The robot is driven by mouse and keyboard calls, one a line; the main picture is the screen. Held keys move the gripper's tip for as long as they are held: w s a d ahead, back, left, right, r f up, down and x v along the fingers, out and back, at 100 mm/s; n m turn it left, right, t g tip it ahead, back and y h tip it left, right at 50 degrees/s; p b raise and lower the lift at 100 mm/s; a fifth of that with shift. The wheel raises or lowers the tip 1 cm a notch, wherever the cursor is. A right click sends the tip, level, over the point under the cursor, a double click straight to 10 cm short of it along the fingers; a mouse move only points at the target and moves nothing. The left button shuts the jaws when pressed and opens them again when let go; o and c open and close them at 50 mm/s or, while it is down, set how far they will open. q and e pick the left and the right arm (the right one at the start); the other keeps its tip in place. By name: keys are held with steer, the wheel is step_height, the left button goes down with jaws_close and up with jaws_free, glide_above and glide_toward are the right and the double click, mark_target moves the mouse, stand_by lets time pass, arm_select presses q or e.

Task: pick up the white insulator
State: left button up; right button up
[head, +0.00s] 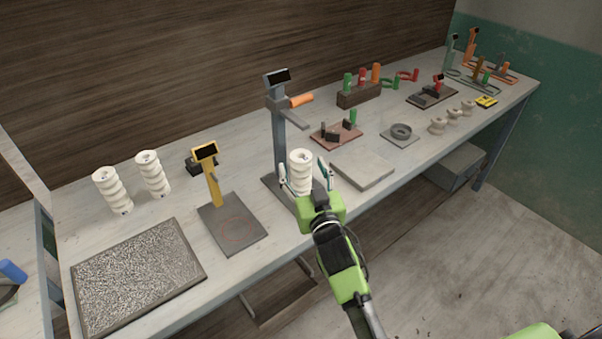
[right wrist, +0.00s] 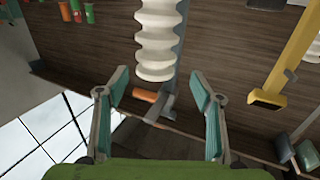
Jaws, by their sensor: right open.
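A white ribbed insulator (head: 300,160) stands upright at the base of the grey stand near the table's front edge. My right gripper (head: 304,174) is open, with its green-tipped fingers on either side of this insulator in the head view. In the right wrist view the insulator (right wrist: 160,38) shows between and beyond the fingertips (right wrist: 158,75), with gaps on both sides. It looks untouched. Two more white insulators, one (head: 112,190) and another (head: 152,174), stand upright at the left of the table. My left gripper is not in view.
The grey stand (head: 279,125) with an orange handle rises just behind the insulator. A yellow stand (head: 212,178) on a dark plate is to the left. A flat grey slab (head: 363,169) lies close on the right. A tray of speckled grey material (head: 138,275) fills the front left.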

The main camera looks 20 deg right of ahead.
mark_target(301, 156)
steer(key=w, duration=0.2)
steer(key=w+d+p, duration=0.1)
steer(key=w, duration=0.1)
steer(key=shift+w+r, duration=0.15)
steer(key=shift+r, duration=0.05)
steer(key=shift+w, duration=0.35)
steer(key=c, duration=1.6)
steer(key=shift+r, duration=0.1)
jaws_close()
